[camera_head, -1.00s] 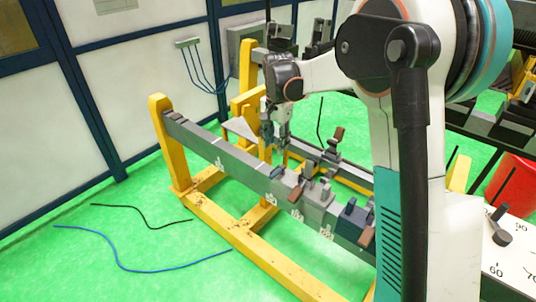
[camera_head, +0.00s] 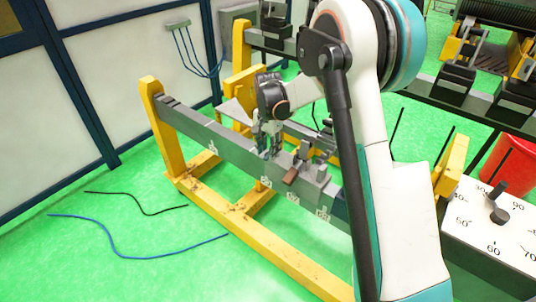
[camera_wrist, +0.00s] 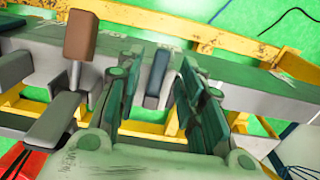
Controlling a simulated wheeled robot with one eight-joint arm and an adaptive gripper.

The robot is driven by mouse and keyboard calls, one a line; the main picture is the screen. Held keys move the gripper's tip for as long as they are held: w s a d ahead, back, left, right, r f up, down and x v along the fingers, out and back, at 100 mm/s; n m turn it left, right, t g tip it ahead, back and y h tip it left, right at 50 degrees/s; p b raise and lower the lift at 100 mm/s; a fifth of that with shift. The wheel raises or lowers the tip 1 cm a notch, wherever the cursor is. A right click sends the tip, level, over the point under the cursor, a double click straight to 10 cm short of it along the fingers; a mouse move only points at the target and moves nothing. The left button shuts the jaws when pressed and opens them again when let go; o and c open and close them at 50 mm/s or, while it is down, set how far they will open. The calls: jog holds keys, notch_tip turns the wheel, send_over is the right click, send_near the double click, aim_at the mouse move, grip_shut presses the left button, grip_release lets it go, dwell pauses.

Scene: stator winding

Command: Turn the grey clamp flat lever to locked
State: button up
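The grey clamp flat lever (camera_wrist: 157,78) shows in the wrist view as a short, narrow, upright grey plate on the long beam (camera_wrist: 235,88). My gripper (camera_wrist: 153,72) is open, with one finger on each side of the lever. A gap shows at both sides, and I cannot tell whether either finger touches it lower down. In the head view my gripper (camera_head: 267,142) points down at the beam (camera_head: 215,137), close to the clamps. The lever cannot be picked out there, near my fingers.
A brown-handled lever (camera_wrist: 80,38) stands left of my fingers in the wrist view. Grey clamp blocks (camera_head: 315,178) sit right of my gripper on the beam. A yellow frame (camera_head: 165,140) carries the beam. A dial panel (camera_head: 480,225) and red bin (camera_head: 512,165) are at right.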

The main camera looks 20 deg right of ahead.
jog(key=shift+f, duration=0.8)
jog(key=shift+c, duration=0.6)
grip_shut()
